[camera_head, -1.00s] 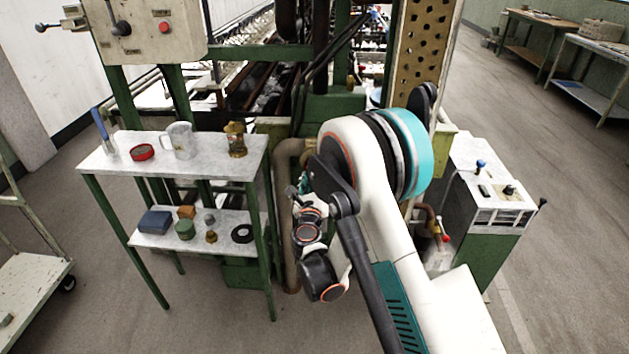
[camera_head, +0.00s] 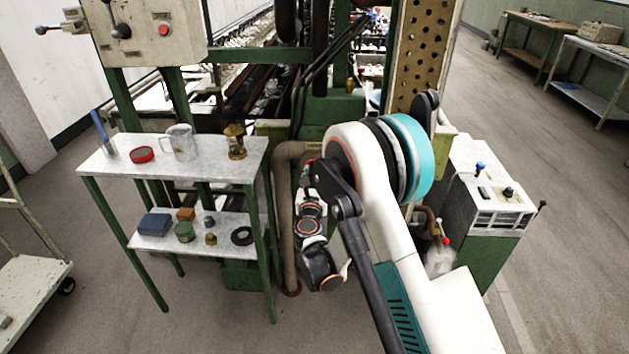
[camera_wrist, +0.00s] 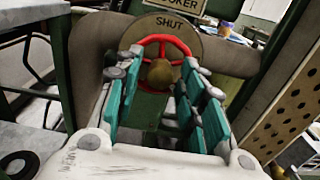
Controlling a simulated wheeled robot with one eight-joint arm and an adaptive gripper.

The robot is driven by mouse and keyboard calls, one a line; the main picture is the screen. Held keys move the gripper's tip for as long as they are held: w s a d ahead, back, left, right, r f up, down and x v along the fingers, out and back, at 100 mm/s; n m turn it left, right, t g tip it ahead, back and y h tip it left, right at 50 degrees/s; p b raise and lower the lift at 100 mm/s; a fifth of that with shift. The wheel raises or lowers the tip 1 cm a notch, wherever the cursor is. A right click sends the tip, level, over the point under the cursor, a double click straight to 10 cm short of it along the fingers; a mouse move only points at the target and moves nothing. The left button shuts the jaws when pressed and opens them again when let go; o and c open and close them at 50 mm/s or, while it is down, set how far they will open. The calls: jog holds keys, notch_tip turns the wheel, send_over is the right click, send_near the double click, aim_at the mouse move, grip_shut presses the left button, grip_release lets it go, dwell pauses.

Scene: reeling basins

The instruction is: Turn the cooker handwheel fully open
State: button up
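The red cooker handwheel (camera_wrist: 181,44) shows in the wrist view, straight ahead of my gripper. It stands in front of a round plate (camera_wrist: 205,45) marked SHUT, with part of a COOKER sign (camera_wrist: 178,4) above. A brass-coloured hub (camera_wrist: 160,75) is at its middle. My gripper (camera_wrist: 162,70) is open, with its teal finger pads left and right of the hub in the picture. I cannot tell whether the fingertips touch the rim. The lower part of the wheel is partly hidden by the hub and fingers.
A two-tier bench (camera_head: 100,165) with a jug (camera_head: 181,143), a brass lantern-like item (camera_head: 235,142) and small items stands left of my arm. A thick pipe (camera_head: 290,230) runs close beside my wrist. A green-and-white cabinet (camera_head: 480,215) stands right. A perforated post (camera_wrist: 290,110) rises right of my gripper.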

grip_shut()
jog(key=n, duration=0.9)
grip_release()
